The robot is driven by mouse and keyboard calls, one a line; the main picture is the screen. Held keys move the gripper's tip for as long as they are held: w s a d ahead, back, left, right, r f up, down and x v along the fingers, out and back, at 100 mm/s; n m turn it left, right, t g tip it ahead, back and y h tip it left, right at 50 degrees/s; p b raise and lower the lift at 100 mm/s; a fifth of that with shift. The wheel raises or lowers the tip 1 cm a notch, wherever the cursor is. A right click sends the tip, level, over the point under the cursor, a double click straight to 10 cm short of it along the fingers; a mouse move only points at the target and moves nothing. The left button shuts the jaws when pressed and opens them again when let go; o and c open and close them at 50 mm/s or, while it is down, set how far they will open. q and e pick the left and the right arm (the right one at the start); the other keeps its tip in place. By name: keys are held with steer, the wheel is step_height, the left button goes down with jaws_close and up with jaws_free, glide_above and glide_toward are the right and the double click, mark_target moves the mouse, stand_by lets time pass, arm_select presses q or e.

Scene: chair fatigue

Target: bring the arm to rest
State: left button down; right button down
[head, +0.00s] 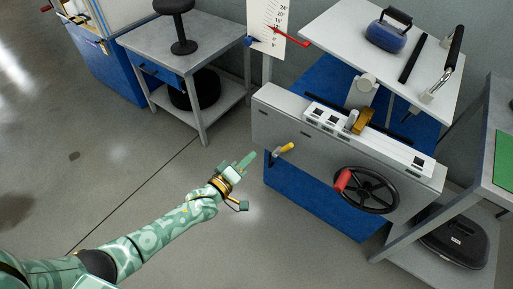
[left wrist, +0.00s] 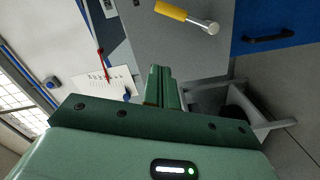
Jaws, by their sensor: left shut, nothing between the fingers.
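My left arm (head: 140,243) is stretched out from the lower left of the head view, green with pale patterns. My left gripper (head: 248,160) is shut and empty in front of the grey test machine (head: 310,145). Its tip is just left of a small lever with a yellow grip (head: 287,148), with a gap between them. In the left wrist view the closed green fingers (left wrist: 158,87) show at the middle, and the yellow grip (left wrist: 171,10) is above them, apart. My right gripper is in neither view.
The machine has a black handwheel with a red knob (head: 342,180), a tilted white board (head: 345,28) and a blue weight (head: 386,36). A grey table (head: 150,42) with a black stool stands behind left. A shelf with a black case (head: 455,243) is at right. Floor at left is clear.

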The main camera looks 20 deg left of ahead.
arm_select(q)
steer(key=shift+s+a, duration=0.2)
steer(key=shift+s, duration=0.25)
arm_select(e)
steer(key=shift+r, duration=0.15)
